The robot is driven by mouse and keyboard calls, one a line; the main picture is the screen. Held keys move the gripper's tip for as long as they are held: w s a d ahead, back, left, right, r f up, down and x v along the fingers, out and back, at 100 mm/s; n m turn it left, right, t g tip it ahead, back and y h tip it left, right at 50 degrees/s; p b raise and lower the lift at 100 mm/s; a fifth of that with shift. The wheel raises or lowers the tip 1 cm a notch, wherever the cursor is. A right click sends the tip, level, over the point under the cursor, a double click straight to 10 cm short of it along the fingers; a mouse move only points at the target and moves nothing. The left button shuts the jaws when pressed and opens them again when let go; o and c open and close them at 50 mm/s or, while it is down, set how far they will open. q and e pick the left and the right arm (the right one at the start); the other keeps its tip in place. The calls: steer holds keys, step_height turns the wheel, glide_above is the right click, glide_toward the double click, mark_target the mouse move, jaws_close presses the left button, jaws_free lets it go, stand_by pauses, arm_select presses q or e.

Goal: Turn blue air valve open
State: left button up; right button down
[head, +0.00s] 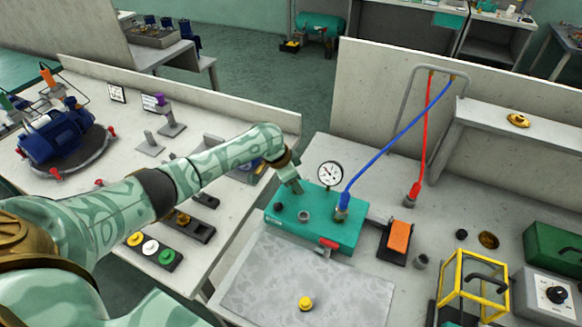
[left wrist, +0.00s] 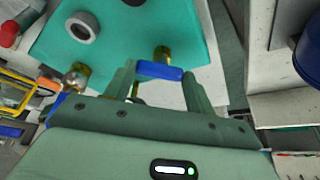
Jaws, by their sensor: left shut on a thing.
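The blue air valve handle (left wrist: 160,70) is a short blue bar beside a brass fitting (left wrist: 161,52) on the teal box, in the left wrist view. My left gripper (left wrist: 160,80) is shut on it, one finger at each end of the bar. In the head view, my left gripper (head: 292,183) reaches down to the back left corner of the teal box (head: 345,234) and hides the blue handle. The bar lies crosswise between the fingers. Whether the valve is open or closed I cannot tell. My right gripper is not in view.
A pressure gauge (head: 330,174) stands at the box's back edge, near a blue hose (head: 388,147). A red handle (head: 328,243) sits on the box's front. An orange pedal (head: 400,236) and a yellow frame (head: 482,256) stand to the right. A grey plate (head: 300,275) lies in front.

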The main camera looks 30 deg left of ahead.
arm_select(q)
steer(key=n+p, duration=0.1)
steer(key=p, duration=0.1)
steer(key=n+y+p, duration=0.1)
steer(key=n+p, duration=0.1)
steer(key=n+y+p, duration=0.1)
steer(key=n+p, duration=0.1)
steer(key=shift+s+d+r+t+p, duration=0.1)
steer(key=shift+d+r+t+p, duration=0.2)
steer(key=shift+t+p, duration=0.1)
steer(key=shift+f+n+y+p, duration=0.25)
steer(key=shift+n+y+p, duration=0.35)
steer(key=shift+n+p, duration=0.8)
steer(key=shift+n, duration=0.5)
steer(key=o, duration=1)
